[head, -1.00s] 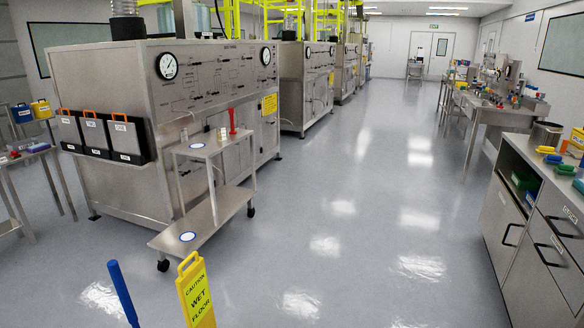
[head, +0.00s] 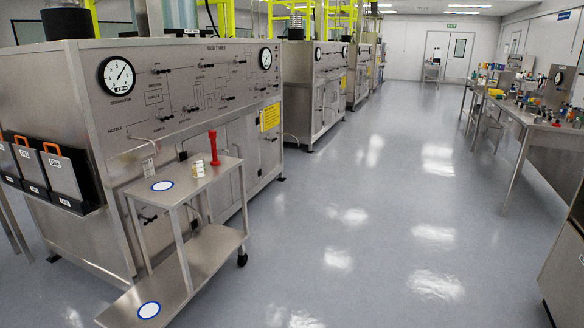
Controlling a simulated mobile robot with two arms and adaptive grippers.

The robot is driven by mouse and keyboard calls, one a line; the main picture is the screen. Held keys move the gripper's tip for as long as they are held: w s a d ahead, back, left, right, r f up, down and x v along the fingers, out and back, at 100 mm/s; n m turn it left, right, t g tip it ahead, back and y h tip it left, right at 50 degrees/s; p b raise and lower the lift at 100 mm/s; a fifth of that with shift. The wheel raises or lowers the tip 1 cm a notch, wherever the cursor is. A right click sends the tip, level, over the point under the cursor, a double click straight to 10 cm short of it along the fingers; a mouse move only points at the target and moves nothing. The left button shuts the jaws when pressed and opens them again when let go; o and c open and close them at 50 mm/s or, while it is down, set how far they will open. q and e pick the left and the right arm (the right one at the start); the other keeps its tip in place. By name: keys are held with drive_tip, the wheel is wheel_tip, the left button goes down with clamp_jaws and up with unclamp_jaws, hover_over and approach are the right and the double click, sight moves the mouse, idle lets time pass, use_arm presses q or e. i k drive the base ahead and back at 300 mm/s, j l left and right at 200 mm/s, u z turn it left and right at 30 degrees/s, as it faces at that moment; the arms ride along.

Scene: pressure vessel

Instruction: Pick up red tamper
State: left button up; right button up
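The red tamper (head: 214,148) stands upright on the top shelf of a steel cart (head: 207,183), towards its far right end. A small clear container with yellowish contents (head: 198,169) stands just to its left. A blue-ringed white disc (head: 162,186) lies on the same shelf, nearer the left end. Neither of my grippers is in view.
A steel machine cabinet with gauges (head: 180,95) stands right behind the cart. The cart's lower shelf (head: 190,268) bears another blue-ringed disc (head: 149,310). Orange-handled bins (head: 62,172) hang at the left. The floor (head: 370,220) right of the cart is clear.

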sight(213, 134)
drive_tip(key=i+l+u, duration=0.1)
drive_tip(key=i+u, duration=0.2)
drive_tip(key=i, duration=0.2)
drive_tip(key=i+l+u, duration=0.3)
drive_tip(key=i, duration=0.2)
drive_tip(key=i+l+u, duration=0.3)
drive_tip(key=i, duration=0.2)
